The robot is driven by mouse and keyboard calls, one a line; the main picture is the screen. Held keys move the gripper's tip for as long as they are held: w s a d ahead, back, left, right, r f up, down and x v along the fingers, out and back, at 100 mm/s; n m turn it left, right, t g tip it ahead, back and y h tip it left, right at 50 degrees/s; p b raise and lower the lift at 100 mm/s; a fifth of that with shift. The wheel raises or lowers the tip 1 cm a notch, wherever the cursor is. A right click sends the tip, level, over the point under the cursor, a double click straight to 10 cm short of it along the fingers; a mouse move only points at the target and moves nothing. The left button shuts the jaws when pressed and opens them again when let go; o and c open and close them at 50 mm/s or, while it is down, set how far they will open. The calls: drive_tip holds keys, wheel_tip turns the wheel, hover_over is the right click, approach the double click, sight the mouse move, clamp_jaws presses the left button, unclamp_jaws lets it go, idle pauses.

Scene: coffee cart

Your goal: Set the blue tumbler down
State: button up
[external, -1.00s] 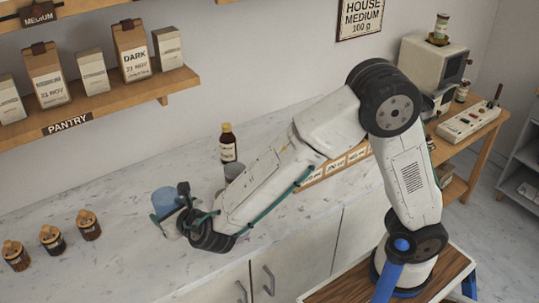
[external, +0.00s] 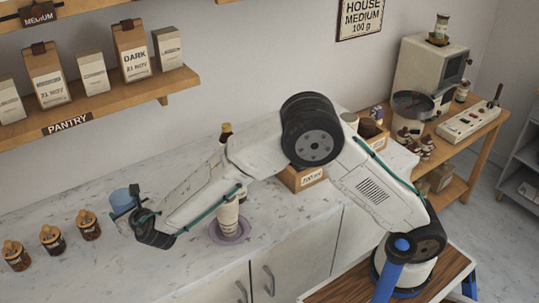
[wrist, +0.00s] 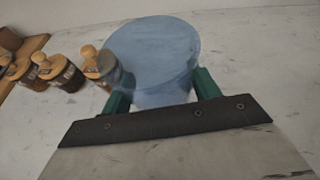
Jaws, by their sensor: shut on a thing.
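The blue tumbler (external: 121,201) is at the end of my arm, over the left part of the marble counter. My gripper (external: 134,208) is shut on it. In the wrist view the tumbler (wrist: 152,62) fills the middle, with a green finger of my gripper (wrist: 160,88) on either side. Its base is hidden by my gripper, so I cannot tell whether it touches the counter.
Several small corked jars (external: 51,240) stand on the counter to the left of my gripper. A purple saucer (external: 230,236) with a pale cup (external: 227,214) sits to the right, close to my forearm. A dark bottle (external: 226,132) stands partly hidden behind my arm. Open counter (external: 110,275) lies in front.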

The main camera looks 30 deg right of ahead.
drive_tip(key=shift+w+a, duration=0.25)
drive_tip(key=shift+w, duration=0.05)
drive_tip(key=shift+f, duration=1.8)
drive_tip(key=shift+f, duration=0.1)
drive_tip(key=o, duration=1.1)
